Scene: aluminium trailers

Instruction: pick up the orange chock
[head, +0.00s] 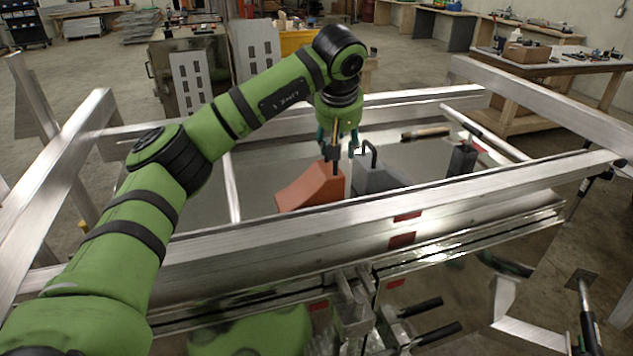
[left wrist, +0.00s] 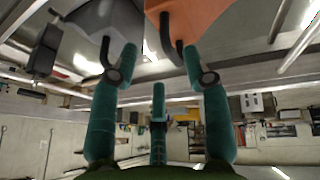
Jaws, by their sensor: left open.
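The orange chock (head: 310,188) lies on the trailer bed, a wedge with a dark handle. In the left wrist view the orange chock (left wrist: 205,22) fills the upper middle, its dark handle close to the fingertips. My left gripper (head: 338,148) is open and points down just above the chock's taller right end. Its teal fingers (left wrist: 160,62) are spread with nothing held between them; I cannot tell whether one touches the handle. A grey chock (head: 371,178) with a dark handle stands right beside the orange one. My right gripper is not in view.
A near aluminium rail (head: 290,232) runs in front of the chocks, and a far rail (head: 410,97) behind. A dark block (head: 462,159) and a wooden-handled tool (head: 425,133) sit further right on the bed. The bed left of the orange chock is clear.

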